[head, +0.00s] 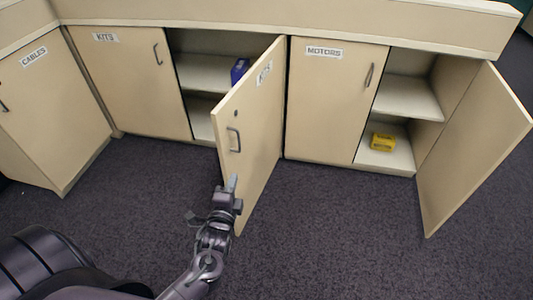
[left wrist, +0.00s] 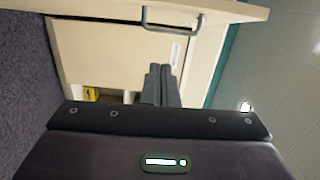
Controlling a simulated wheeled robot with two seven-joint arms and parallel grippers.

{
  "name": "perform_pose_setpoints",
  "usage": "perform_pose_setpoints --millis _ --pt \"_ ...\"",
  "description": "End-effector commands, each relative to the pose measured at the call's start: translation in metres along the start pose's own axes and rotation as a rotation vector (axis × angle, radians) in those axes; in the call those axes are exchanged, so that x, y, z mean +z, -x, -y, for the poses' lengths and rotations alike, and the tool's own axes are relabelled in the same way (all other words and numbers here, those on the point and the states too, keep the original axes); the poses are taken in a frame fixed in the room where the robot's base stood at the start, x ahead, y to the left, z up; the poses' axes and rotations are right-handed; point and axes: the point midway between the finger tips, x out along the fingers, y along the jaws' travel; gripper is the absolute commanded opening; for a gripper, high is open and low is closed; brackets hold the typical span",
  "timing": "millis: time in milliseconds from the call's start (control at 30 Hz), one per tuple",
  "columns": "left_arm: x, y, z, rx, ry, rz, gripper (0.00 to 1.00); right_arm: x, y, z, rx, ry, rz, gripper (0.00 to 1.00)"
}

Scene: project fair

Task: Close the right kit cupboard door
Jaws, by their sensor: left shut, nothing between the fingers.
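The right kit cupboard door (head: 262,120), a pale panel labelled KITS, stands wide open in the head view, swung out into the room from its right-hand edge. Its grey bar handle (head: 234,140) is on the face I see. My left gripper (head: 234,183) is shut and empty, in front of the door's lower part, below the handle. I cannot tell whether it touches the door. In the left wrist view the shut fingers (left wrist: 161,84) show below a bar handle (left wrist: 172,22) on a pale panel, apart from the handle. My right gripper is out of view.
The left kit door (head: 130,80) and a motors door (head: 330,100) are shut. The right motors door (head: 475,150) stands open, with a yellow box (head: 383,142) inside. A blue box (head: 239,70) sits on the kit shelf. Dark carpet (head: 330,235) in front is clear.

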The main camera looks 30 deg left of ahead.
Motion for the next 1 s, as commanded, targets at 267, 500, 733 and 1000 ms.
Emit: perform_pose_setpoints --millis 267,500,733,1000 --pt "0.002 -0.025 0.016 -0.039 -0.031 0.008 0.00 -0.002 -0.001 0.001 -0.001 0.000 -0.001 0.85" --pt "0.002 -0.076 0.017 -0.037 -0.029 0.008 0.00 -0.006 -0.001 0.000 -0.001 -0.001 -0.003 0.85" --pt "0.019 -0.106 0.018 -0.033 -0.033 0.009 0.00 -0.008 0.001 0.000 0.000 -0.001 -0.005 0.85" --pt "0.040 -0.111 0.018 -0.032 -0.030 0.006 0.00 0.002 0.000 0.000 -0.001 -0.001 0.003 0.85"
